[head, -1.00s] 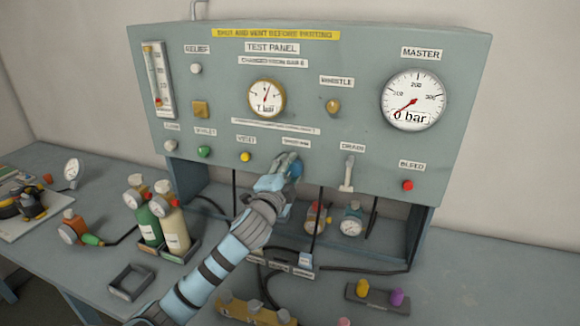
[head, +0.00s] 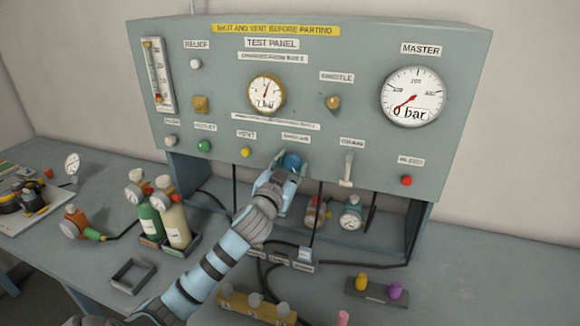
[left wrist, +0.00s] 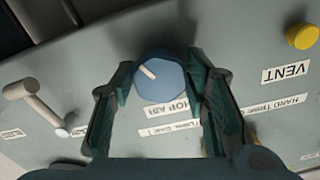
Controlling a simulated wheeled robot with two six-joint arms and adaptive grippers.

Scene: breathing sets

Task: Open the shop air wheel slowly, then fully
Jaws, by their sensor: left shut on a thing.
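The shop air wheel is a round blue knob (head: 291,161) on the lower edge of the grey-green test panel (head: 390,150). In the left wrist view the wheel (left wrist: 160,77) shows a white pointer mark slanting to its upper left, with the SHOP AIR label partly visible beside it. My left gripper (head: 287,170) is at the wheel. In the left wrist view its two dark fingers (left wrist: 160,70) stand on either side of the wheel, closed on it. My right gripper is not in view.
A drain lever (head: 347,168) is right of the wheel and a yellow vent knob (head: 246,152) left of it. A master gauge (head: 412,96) reads 0 bar. Green and cream cylinders (head: 174,220) stand at left. Hoses run below the panel. The bench at right is mostly clear.

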